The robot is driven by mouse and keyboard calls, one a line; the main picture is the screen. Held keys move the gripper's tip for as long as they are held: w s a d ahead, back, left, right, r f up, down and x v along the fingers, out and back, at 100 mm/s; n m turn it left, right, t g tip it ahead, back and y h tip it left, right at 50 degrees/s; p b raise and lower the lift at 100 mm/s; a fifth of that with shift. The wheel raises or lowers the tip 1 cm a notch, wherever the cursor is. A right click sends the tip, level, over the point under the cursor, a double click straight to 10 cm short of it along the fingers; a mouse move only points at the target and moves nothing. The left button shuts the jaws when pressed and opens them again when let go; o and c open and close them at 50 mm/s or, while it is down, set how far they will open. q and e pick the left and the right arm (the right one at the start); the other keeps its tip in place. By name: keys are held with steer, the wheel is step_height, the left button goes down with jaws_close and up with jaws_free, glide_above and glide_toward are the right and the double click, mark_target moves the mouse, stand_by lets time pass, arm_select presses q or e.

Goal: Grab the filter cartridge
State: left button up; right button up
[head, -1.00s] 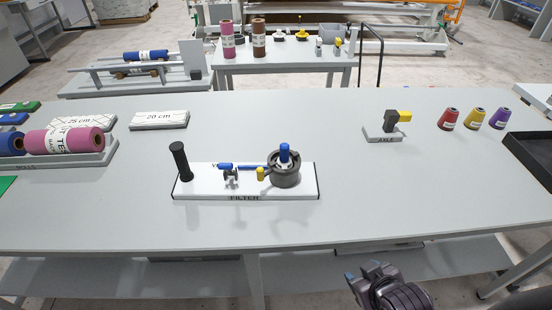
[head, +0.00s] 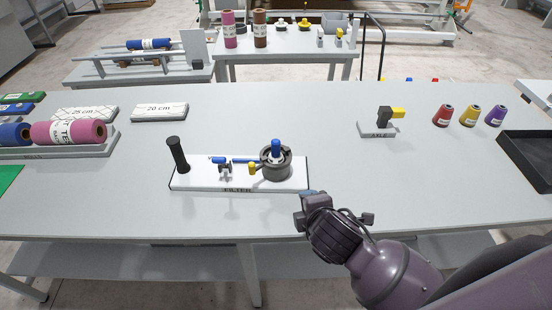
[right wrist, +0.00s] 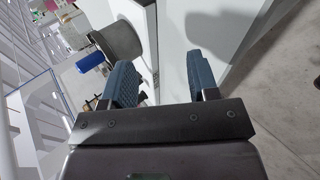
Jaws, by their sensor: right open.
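The white board labelled FILTER (head: 215,182) lies on the grey table. At its left end stands an upright black cylinder (head: 177,153). At its right end is a round dark grey housing (head: 278,168) with a blue upright cylinder (head: 276,148) in its middle. I cannot tell for certain which is the filter cartridge. My right gripper (head: 308,197) is just off the board's front right corner, apart from the housing. In the right wrist view it (right wrist: 160,78) is open and empty; the housing (right wrist: 120,42) and blue cylinder (right wrist: 90,62) show at upper left. My left gripper is out of view.
Small blue and yellow valve parts (head: 252,168) sit left of the housing. The AXLE stand (head: 378,130), coloured cones (head: 468,116) and a black tray (head: 528,160) are to the right. Rolls (head: 68,133) lie at left. The table's middle behind the board is clear.

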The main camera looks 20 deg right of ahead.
mark_target(275, 140)
steer(key=w+a+r+n+t, duration=0.1)
steer(key=w+r+n+t, duration=0.1)
steer(key=w+n, duration=0.2)
steer(key=w+r+n+t, duration=0.2)
steer(key=w+n, duration=0.3)
steer(key=n, duration=0.3)
steer(key=w+a+r+n+t+p, duration=0.1)
steer(key=w+r+n, duration=0.2)
steer(key=n, duration=0.3)
steer(key=shift+w+a+r+t, duration=0.1)
steer(key=shift+w+a+t, duration=0.1)
steer(key=shift+w, duration=0.25)
steer(key=shift+w+a+r+t, duration=0.1)
steer(key=shift+w+a+t, duration=0.1)
steer(key=shift+w, duration=0.2)
steer(key=shift+f+x, duration=0.2)
steer(key=shift+x, duration=1.1)
steer(key=shift+f+x, duration=0.2)
steer(key=shift+x, duration=1.15)
steer(key=shift+s, duration=0.1)
jaws_close()
